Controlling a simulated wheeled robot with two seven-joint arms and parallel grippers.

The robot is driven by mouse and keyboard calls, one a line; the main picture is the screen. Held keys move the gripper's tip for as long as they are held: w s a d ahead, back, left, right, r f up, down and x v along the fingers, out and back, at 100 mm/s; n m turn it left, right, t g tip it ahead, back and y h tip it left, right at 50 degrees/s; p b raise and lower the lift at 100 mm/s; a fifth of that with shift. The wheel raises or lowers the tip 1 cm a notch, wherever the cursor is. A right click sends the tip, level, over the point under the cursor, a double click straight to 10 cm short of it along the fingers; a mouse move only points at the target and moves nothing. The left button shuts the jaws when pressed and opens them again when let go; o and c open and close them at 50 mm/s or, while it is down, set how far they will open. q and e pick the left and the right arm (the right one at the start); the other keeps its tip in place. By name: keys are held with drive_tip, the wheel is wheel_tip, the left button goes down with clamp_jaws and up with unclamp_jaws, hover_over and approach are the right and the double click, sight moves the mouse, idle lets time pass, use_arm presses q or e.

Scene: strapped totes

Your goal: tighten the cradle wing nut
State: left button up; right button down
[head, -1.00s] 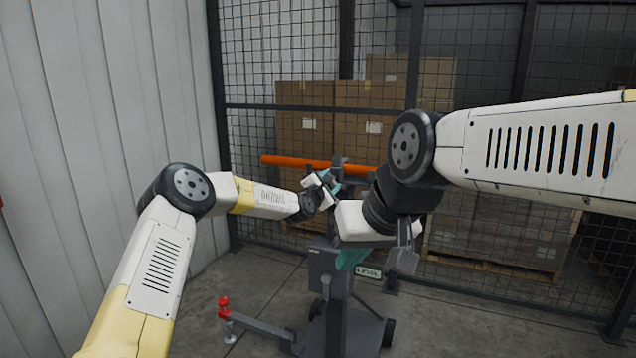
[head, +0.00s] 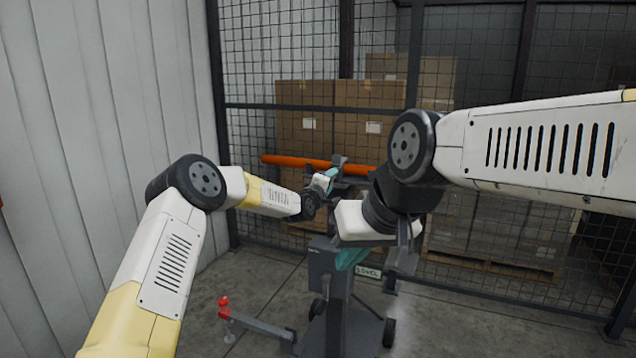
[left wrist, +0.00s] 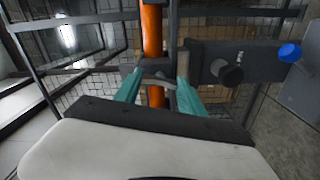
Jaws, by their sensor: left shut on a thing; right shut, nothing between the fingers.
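An orange pipe (head: 300,162) lies across the cradle at the top of a dark grey stand (head: 328,285); the pipe also shows in the left wrist view (left wrist: 152,32).
A black knob (left wrist: 230,72) and a blue knob (left wrist: 290,52) sit right of the fingers in the left wrist view. The stand has wheels and a low leg with a red knob (head: 223,301). Behind are a mesh fence (head: 245,130) and stacked cartons (head: 300,125).

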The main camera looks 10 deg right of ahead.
use_arm(q)
drive_tip(key=m, duration=3.1)
drive_tip(key=shift+a+f, duration=0.2)
drive_tip(key=shift+w+m, duration=0.1)
drive_tip(key=shift+m, duration=0.2)
drive_tip(key=o, duration=1.4)
drive_tip(key=shift+c, duration=0.2)
drive_tip(key=shift+r, duration=0.1)
